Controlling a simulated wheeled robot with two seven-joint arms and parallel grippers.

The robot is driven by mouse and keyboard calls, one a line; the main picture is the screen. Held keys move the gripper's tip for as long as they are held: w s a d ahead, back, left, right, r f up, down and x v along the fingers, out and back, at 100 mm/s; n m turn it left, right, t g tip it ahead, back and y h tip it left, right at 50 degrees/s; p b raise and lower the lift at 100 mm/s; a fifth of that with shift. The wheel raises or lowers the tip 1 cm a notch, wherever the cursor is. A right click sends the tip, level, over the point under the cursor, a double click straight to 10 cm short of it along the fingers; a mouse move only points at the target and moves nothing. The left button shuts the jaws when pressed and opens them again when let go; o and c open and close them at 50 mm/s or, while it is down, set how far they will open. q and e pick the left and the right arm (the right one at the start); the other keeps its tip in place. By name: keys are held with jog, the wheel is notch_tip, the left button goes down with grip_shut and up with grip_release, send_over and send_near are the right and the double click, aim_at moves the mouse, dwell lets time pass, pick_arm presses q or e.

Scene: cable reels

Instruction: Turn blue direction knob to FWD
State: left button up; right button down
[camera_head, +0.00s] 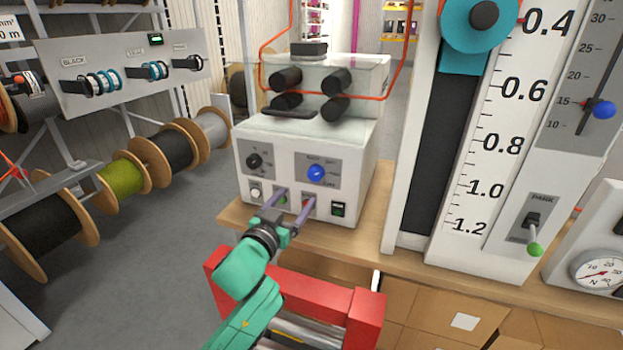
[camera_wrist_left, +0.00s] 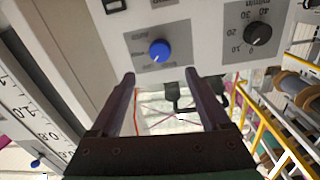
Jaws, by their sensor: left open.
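The blue direction knob (camera_head: 317,173) is on a grey plate at the right of the white machine's front panel. It also shows in the left wrist view (camera_wrist_left: 159,50), above and between the fingertips. The lettering around it is too small to read surely. My left gripper (camera_head: 289,201) is open and empty in front of the panel, below the knob and apart from it. In the left wrist view its two fingers (camera_wrist_left: 160,85) stand wide apart. My right gripper is not in view.
A black knob (camera_head: 254,161) sits left of the blue one. Below are a white button (camera_head: 256,193), partly hidden buttons and a black-and-green switch (camera_head: 338,209). A tall white scale column (camera_head: 500,130) stands to the right. A red frame (camera_head: 367,318) is below.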

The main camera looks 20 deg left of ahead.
aim_at(313, 177)
pick_arm(q)
jog(key=w, duration=1)
jog(key=shift+w+f+p, duration=0.1)
jog(key=shift+w+p, duration=0.3)
jog(key=shift+c, duration=0.3)
grip_shut()
